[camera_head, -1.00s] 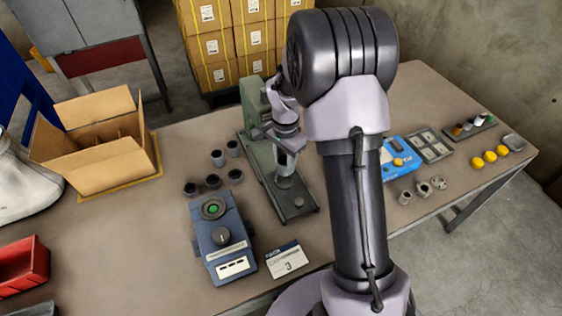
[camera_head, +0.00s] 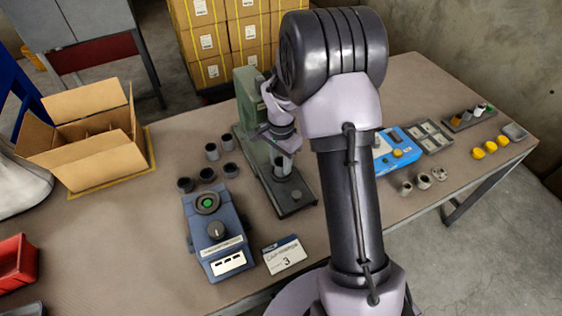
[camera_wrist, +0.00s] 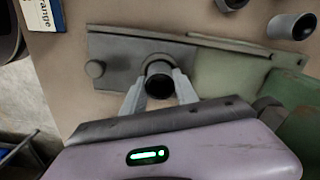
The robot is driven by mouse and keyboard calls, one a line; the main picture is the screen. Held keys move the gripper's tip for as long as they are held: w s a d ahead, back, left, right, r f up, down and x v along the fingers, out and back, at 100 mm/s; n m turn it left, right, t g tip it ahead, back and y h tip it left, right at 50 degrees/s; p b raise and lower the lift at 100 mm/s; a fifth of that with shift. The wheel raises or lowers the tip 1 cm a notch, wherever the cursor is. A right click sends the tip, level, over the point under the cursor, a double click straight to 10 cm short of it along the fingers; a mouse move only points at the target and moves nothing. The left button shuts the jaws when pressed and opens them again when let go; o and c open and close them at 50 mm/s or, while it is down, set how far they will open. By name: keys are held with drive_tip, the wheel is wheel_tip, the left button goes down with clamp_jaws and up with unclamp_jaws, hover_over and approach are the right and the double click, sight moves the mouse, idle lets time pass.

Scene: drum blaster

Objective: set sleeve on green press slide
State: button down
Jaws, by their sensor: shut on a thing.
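The green press (camera_head: 249,100) stands on the table with its flat dark slide plate (camera_head: 291,197) reaching toward me. My gripper (camera_head: 285,148) is over the plate, in front of the press column. It is shut on a grey sleeve (camera_head: 283,166), which is upright just at or above the plate; I cannot tell whether it touches. In the wrist view the sleeve (camera_wrist: 159,82) shows its dark round opening between the two fingers of my gripper (camera_wrist: 160,92). The plate (camera_wrist: 112,52) lies behind it, with a round knob (camera_wrist: 95,69) at its left end.
Several dark-mouthed sleeves (camera_head: 207,175) stand left of the press. A blue device (camera_head: 217,235) with a green button and a card marked 3 (camera_head: 284,254) are in front. An open carton (camera_head: 88,140) is at left. Grey parts (camera_head: 423,181) and yellow pieces (camera_head: 490,147) are at right.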

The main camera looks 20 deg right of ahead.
drive_tip(key=shift+f+b, duration=0.55)
drive_tip(key=shift+f, duration=0.05)
idle(0.6)
drive_tip(key=c, duration=1.2)
unclamp_jaws()
drive_tip(key=shift+c, duration=0.2)
drive_tip(key=shift+r, duration=0.1)
wheel_tip(320, 180, up, 11)
drive_tip(key=p, duration=0.8)
